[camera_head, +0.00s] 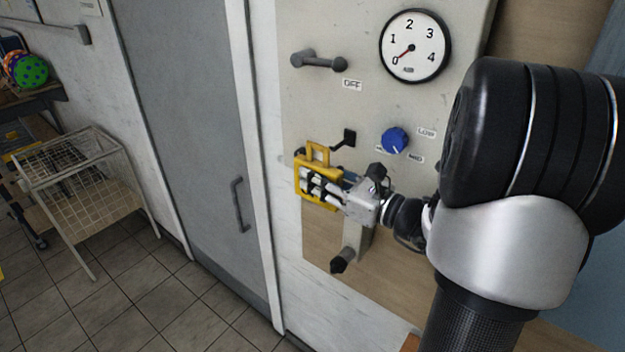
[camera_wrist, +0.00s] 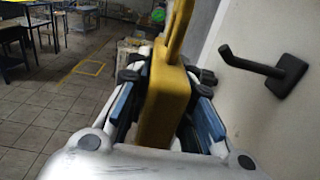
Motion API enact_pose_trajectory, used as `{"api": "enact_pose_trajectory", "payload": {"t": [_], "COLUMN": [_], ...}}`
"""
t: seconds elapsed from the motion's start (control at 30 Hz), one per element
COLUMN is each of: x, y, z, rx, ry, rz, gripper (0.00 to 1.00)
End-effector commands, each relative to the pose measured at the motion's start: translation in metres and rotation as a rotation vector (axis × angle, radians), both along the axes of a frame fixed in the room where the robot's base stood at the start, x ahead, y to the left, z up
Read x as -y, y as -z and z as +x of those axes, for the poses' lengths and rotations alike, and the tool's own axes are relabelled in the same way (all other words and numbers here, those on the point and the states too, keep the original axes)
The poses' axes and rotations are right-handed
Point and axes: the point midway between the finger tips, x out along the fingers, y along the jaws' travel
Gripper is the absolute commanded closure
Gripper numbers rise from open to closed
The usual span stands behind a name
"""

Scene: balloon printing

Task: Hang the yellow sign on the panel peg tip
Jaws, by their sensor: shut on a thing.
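The yellow sign (camera_head: 301,172) has a square handle loop on its top edge. My gripper (camera_head: 320,188) is shut on the sign's body and holds it upright in front of the panel (camera_head: 300,125). In the wrist view the sign (camera_wrist: 162,100) stands edge-on between the finger pads, with its loop rising above them. The black panel peg (camera_head: 347,139) is just right of the loop in the head view. In the wrist view the peg (camera_wrist: 248,64) sticks out from the panel, with its tip to the right of the sign. The sign and peg tip look apart.
A lever handle (camera_head: 318,61), a dial gauge (camera_head: 415,46) and a blue knob (camera_head: 395,140) are on the panel around the peg. A lower black-tipped lever (camera_head: 345,258) is below my gripper. A grey door (camera_head: 190,120) and wire basket stand (camera_head: 80,178) are to the left.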

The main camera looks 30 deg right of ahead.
Motion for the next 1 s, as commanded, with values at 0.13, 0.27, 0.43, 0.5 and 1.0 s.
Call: {"api": "enact_pose_trajectory", "payload": {"t": [0.13,0.27,0.43,0.5,1.0], "x": [0.009,0.017,0.026,0.03,0.056], "y": [0.001,0.001,0.002,0.003,0.011], "z": [0.003,0.006,0.009,0.01,0.019], "rx": [0.001,0.001,0.0,0.0,0.001], "ry": [0.001,0.001,0.001,0.001,0.0], "rz": [0.0,-0.001,-0.001,0.0,0.0], "gripper": [1.0,1.0,1.0,1.0,1.0]}}
